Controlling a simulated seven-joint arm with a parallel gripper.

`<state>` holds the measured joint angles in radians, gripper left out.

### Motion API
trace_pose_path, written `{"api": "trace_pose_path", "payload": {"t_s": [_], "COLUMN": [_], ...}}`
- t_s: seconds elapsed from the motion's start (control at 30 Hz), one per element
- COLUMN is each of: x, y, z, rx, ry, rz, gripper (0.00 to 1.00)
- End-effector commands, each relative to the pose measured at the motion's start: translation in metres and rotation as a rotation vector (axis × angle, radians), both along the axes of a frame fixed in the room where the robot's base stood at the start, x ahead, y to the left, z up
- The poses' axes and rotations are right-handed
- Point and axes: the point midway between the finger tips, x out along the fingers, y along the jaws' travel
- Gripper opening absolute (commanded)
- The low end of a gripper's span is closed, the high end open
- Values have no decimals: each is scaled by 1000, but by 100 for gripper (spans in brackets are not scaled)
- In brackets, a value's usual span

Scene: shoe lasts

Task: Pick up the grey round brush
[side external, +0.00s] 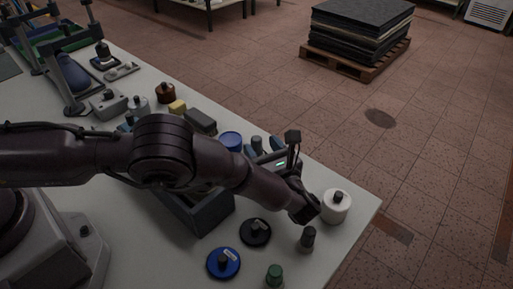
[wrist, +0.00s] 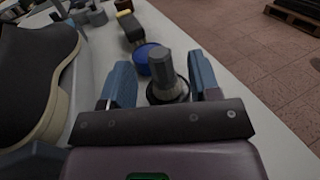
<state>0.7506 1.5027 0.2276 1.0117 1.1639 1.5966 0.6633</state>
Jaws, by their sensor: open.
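The grey round brush (wrist: 163,68) stands upright in the wrist view, with a grey faceted handle above a darker round base. It sits between the two blue fingers of my gripper (wrist: 160,63), with a visible gap on each side. My gripper is open and holds nothing. In the side view, the brush's grey top (side external: 257,142) shows between the blue fingers of my gripper (side external: 263,147) near the table's far edge. My wrist hides its lower part there.
A blue round object (side external: 231,139) is close behind the brush. A dark shoe (wrist: 35,75) fills the wrist view's left side.

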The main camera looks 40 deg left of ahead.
Motion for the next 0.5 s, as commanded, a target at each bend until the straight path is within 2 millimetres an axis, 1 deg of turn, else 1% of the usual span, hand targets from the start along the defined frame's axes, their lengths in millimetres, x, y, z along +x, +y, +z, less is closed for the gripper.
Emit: {"api": "trace_pose_path", "payload": {"t_s": [0.17,0.33,0.4,0.5], "x": [7,16,18,19], "y": [16,40,45,46], "z": [1,1,1,1], "rx": [1,1,-1,-1], "ry": [-1,-1,-2,-2], "rz": [3,3,3,1], "gripper": [56,56,56,56]}}
